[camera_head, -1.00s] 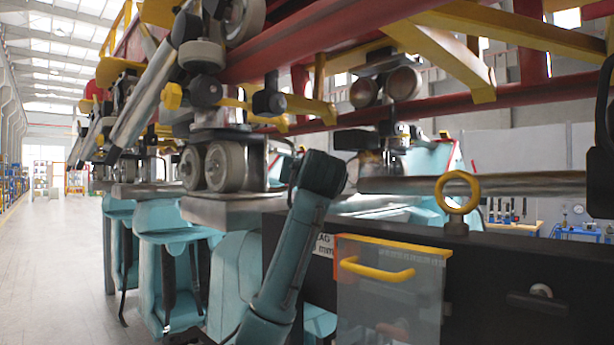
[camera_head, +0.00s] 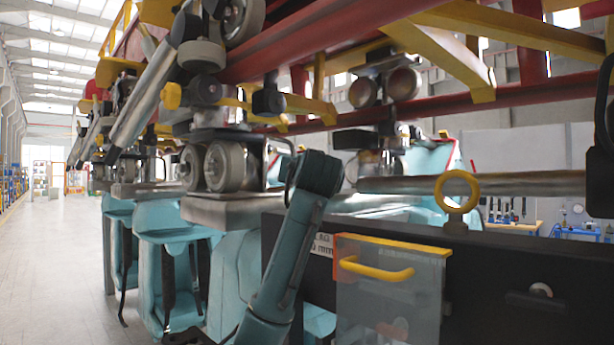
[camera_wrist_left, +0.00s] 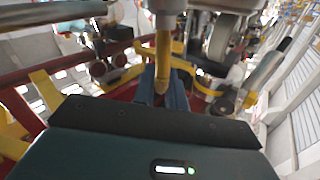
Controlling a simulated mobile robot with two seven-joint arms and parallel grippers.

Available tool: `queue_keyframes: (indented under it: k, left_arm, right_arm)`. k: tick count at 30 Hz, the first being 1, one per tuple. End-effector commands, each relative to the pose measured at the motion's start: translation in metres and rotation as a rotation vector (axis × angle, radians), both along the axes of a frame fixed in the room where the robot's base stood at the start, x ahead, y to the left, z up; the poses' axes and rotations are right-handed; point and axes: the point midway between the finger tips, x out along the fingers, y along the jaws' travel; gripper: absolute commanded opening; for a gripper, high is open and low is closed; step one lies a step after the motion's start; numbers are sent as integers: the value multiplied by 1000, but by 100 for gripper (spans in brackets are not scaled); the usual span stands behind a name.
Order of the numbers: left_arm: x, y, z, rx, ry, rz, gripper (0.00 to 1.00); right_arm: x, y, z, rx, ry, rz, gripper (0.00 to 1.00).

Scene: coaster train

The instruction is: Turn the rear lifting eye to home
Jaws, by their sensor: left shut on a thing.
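In the left wrist view, my left gripper (camera_wrist_left: 163,88) has its blue fingers shut on a yellow lifting eye (camera_wrist_left: 163,48). The eye shows nearly edge-on as a narrow upright bar, with a grey metal base (camera_wrist_left: 167,14) at the picture's top. In the head view, a yellow ring-shaped lifting eye (camera_head: 457,191) stands on a dark boss on the black beam, its opening facing me, with no gripper on it. My teal left arm (camera_head: 285,255) rises in front of the train, but its gripper is hidden there. My right gripper is not in view.
A metal rail (camera_head: 490,184) runs behind the ring. A clear panel (camera_head: 388,300) with a yellow handle (camera_head: 376,270) is on the black beam (camera_head: 510,265). Wheels (camera_head: 226,166) and red and yellow frame parts crowd above. The floor (camera_head: 55,260) at left is clear.

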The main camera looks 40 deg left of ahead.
Motion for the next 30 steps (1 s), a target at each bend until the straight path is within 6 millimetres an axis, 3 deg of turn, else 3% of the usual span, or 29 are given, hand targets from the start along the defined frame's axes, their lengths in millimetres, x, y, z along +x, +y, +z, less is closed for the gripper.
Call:
queue_keyframes:
  k: [11, 30]
  left_arm:
    - [-2, 2, -1, -1, -3, -134, 0]
    - [-3, 6, 2, 1, -2, -722, 0]
  right_arm:
    - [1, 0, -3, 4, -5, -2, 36]
    - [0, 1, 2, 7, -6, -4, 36]
